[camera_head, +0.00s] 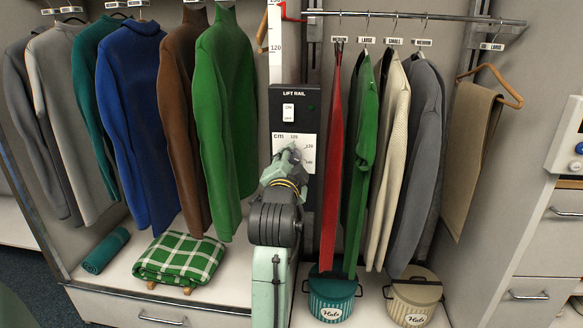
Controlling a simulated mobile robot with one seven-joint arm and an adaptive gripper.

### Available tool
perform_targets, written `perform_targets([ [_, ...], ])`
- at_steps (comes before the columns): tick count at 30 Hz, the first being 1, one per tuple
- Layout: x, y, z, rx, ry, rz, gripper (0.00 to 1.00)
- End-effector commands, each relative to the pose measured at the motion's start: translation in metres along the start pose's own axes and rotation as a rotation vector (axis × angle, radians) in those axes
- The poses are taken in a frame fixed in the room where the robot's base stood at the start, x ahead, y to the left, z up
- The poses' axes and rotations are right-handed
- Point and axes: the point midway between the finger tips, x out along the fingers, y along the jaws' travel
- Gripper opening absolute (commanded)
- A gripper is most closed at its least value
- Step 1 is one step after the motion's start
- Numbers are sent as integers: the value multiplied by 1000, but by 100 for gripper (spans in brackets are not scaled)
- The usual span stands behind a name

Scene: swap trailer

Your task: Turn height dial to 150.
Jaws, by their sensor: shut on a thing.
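The height dial's white scale plate (308,140) sits on the dark LIFT RAIL panel (310,97). It is marked "cm", with small numbers on its upper and right sides that are hard to read. My gripper (289,157) is in front of the plate, shut on the dial knob. The gripper and wrist hide the knob and the plate's lower left, so the knob's pointing direction cannot be told. A switch plate (289,113) is above the dial. A white vertical ruler (275,70) stands above the panel, with a red marker (288,15) near the top.
A green sweater (225,110) hangs close on the left. A red garment (332,160) hangs close on the right, under the lift rail bar (440,17). A green plaid blanket (180,258) and two round boxes, teal (332,297) and beige (413,297), are below.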

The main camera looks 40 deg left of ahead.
Motion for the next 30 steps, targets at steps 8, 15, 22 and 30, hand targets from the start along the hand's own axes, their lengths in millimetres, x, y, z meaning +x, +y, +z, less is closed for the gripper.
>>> perform_targets([
  [8,0,2,2,262,0,0,3],
  [15,0,2,2,490,-1,1,3],
  [22,0,1,2,707,-1,0,3],
  [30,0,0,1,928,-1,1,3],
])
